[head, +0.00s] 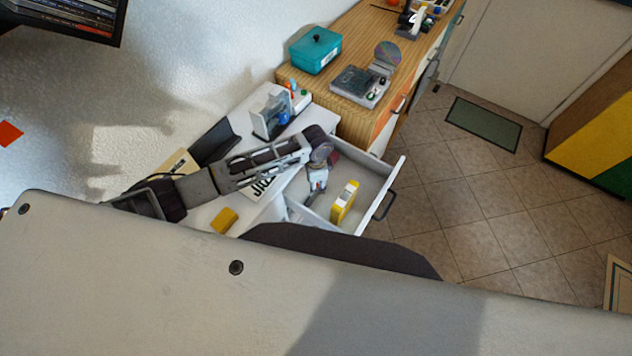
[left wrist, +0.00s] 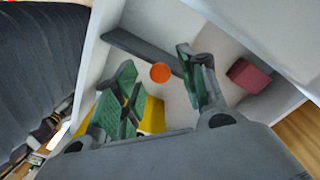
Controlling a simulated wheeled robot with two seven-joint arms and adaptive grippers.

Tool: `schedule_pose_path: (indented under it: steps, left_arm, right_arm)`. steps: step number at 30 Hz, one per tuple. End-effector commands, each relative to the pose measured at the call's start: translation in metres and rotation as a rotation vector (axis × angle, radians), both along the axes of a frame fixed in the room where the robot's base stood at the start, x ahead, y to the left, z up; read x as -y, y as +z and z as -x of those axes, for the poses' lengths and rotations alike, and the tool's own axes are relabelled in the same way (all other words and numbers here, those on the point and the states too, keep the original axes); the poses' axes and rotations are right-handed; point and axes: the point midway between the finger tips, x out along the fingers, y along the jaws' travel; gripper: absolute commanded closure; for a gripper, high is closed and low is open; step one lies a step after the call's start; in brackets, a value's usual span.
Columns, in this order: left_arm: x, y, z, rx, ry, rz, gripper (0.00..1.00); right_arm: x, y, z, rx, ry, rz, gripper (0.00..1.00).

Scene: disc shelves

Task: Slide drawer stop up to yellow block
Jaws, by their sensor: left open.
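The pulled-out white drawer (head: 377,167) holds a yellow block (head: 344,202) with a pale label, near its front corner. In the left wrist view, the yellow block (left wrist: 152,115) is partly hidden behind one finger. A long dark grey bar (left wrist: 135,48) lies inside the drawer in the wrist view; I cannot tell for certain that it is the drawer stop. My left gripper (head: 317,189) points down into the drawer, beside the yellow block. In the wrist view its green-padded fingers (left wrist: 157,64) are apart, with nothing held between them. My right gripper is not in view.
A dark red block (left wrist: 249,75) and an orange disc (left wrist: 161,72) are also inside the drawer. A yellow sponge-like piece (head: 224,220) lies on the white top. A teal box (head: 315,50) stands on the wooden counter.

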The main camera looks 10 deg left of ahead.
Motion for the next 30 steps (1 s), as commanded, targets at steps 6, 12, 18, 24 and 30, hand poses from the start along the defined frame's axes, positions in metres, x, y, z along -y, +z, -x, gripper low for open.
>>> schedule_pose_path:
  steps: [6, 12, 18, 24, 30]
  left_arm:
    - [0.000, 0.000, 0.000, 0.000, 0.000, 0.000, 0.72]
    - [0.000, 0.000, 0.000, 0.000, 0.000, 0.000, 0.98]
    - [0.000, 0.000, 0.000, 0.000, 0.000, 0.000, 1.00]
    - [0.004, 0.000, 0.000, -0.001, 0.000, 0.000, 1.00]
    - [0.021, 0.000, 0.000, 0.000, 0.000, 0.002, 1.00]
  right_arm:
    - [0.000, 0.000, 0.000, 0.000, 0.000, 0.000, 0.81]
    - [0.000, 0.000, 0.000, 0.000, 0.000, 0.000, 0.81]
    - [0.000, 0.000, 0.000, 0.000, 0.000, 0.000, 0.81]
    - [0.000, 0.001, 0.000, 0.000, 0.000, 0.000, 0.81]
    - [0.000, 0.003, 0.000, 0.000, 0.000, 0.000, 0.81]
